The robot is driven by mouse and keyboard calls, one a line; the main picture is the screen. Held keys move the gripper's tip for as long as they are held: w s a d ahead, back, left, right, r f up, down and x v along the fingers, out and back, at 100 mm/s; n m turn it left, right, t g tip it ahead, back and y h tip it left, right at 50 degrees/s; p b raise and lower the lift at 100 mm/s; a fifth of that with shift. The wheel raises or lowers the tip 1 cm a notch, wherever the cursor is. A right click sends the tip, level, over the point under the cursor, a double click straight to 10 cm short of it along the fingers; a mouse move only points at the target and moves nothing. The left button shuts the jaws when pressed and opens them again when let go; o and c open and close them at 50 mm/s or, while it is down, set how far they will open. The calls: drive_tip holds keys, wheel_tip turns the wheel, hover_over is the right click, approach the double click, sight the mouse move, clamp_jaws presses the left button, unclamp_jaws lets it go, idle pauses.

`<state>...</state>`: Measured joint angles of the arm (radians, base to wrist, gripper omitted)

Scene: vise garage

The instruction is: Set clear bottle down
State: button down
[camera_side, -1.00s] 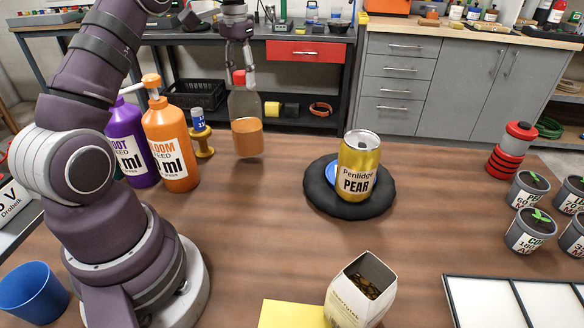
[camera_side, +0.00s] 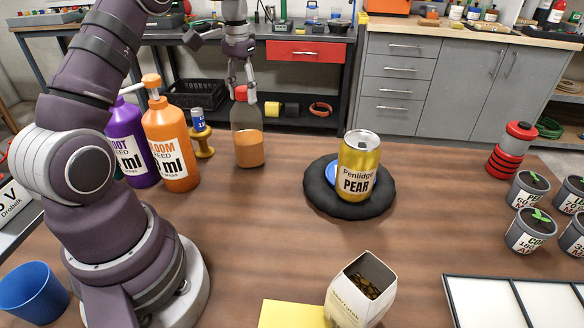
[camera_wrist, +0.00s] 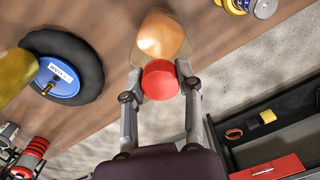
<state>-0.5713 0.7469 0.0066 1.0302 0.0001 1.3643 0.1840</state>
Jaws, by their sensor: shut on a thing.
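The clear bottle (camera_side: 248,149) has a red cap and orange liquid in its lower part. It stands upright at the far edge of the wooden table, right of the orange bottle. Its base looks at or very near the tabletop; I cannot tell whether it touches. My gripper (camera_side: 241,90) is above it with the fingers shut on the red cap. In the wrist view my gripper (camera_wrist: 160,82) has a finger on each side of the cap, and the bottle (camera_wrist: 162,37) extends beyond it.
An orange bottle (camera_side: 170,145), a purple bottle (camera_side: 134,142) and a yellow spool (camera_side: 203,144) stand to the left. A yellow can (camera_side: 358,166) sits on a black ring (camera_side: 388,199) to the right. The table (camera_side: 250,235) in front of the bottle is clear.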

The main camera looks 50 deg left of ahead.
drive_tip(key=shift+f, duration=0.25)
drive_tip(key=c, duration=0.7)
unclamp_jaws()
wheel_tip(320, 180, up, 7)
drive_tip(key=shift+r, duration=0.2)
drive_tip(key=s+d+r+m+t, duration=0.1)
drive_tip(key=s+d+r+t, duration=0.1)
drive_tip(key=d, duration=0.4)
drive_tip(key=s+d+r+m+t, duration=0.1)
drive_tip(key=s+d+r, duration=0.15)
drive_tip(key=d, duration=0.35)
drive_tip(key=s+d+f+t, duration=0.1)
drive_tip(key=s+d+f, duration=0.1)
drive_tip(key=s+d+f+m, duration=0.1)
drive_tip(key=s+d, duration=0.1)
drive_tip(key=s+d+f+m+t, duration=0.1)
drive_tip(key=s+d+f, duration=0.1)
drive_tip(key=s, duration=0.1)
drive_tip(key=shift+s+d+f+t, duration=0.1)
drive_tip(key=shift+d+f+t, duration=0.1)
drive_tip(key=shift+f+t, duration=0.1)
